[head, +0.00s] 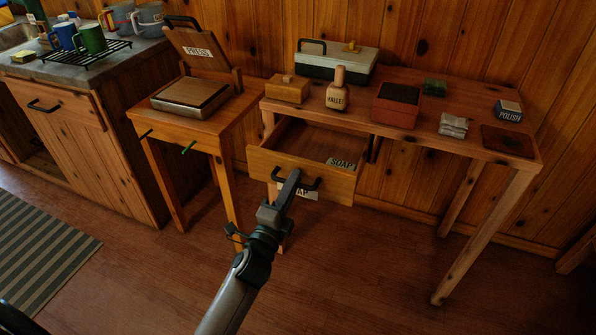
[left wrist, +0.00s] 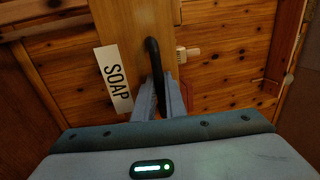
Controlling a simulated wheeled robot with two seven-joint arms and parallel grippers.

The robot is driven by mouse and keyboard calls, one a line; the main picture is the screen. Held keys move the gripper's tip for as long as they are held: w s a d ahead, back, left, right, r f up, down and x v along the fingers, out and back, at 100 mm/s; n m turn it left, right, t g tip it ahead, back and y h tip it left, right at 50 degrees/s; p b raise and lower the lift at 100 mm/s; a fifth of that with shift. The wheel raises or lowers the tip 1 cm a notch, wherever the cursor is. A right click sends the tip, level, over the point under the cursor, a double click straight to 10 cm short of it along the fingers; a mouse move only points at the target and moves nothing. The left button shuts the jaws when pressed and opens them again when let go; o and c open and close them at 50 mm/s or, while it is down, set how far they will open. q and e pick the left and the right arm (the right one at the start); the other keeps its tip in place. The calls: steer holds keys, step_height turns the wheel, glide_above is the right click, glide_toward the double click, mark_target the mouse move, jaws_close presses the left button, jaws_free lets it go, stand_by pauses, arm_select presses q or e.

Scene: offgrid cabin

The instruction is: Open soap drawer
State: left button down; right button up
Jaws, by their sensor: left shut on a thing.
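The soap drawer (head: 305,183) under the right-hand table stands pulled out, and its inside shows from above. A piece marked SOAP (head: 342,163) shows at the right of its inside. Its front has a dark bar handle (head: 312,186) and a white label, partly hidden by my gripper. My left gripper (head: 287,186) is shut on the handle. In the left wrist view the fingers (left wrist: 160,98) close around the black handle (left wrist: 154,58), beside the SOAP label (left wrist: 114,78). My right gripper is not in view.
A small table with a press (head: 190,95) stands close left of the drawer. The floor (head: 370,270) in front is clear.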

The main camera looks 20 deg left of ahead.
arm_select(q)
steer(key=shift+s, duration=0.2)
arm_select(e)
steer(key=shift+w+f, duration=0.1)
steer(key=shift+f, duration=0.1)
arm_select(q)
steer(key=c, duration=2.1)
jaws_free()
